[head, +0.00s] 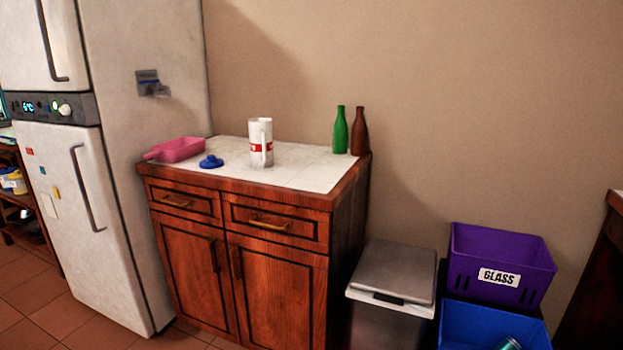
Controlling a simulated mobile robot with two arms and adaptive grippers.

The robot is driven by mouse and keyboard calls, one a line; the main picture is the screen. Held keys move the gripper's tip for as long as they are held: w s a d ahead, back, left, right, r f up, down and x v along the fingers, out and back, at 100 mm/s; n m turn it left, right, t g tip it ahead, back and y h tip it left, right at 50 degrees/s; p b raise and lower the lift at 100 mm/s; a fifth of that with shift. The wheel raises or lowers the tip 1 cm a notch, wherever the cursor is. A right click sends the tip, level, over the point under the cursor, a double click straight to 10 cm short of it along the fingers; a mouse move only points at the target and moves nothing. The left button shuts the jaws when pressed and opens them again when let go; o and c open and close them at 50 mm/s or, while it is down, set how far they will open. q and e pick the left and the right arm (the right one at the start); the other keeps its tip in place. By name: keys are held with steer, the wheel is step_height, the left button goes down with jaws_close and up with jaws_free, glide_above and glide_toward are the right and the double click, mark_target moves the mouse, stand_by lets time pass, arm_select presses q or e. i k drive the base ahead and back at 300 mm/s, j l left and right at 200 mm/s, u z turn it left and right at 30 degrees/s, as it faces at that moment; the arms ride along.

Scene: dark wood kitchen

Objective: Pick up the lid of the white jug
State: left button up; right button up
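A white jug (260,143) with a red band stands upright on the tiled top of the wooden cabinet. Its top looks open, with no lid on it. A blue lid (211,161) with a raised knob lies on the countertop to the left of the jug, apart from it. Neither of my grippers shows in the head view.
A green bottle (341,132) and a brown bottle (359,133) stand at the back right of the counter (300,175). A fridge (150,200) rises at the left; a grey bin (393,272) and a purple crate (505,255) are right.

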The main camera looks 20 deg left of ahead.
mark_target(212, 162)
steer(key=u, duration=1.35)
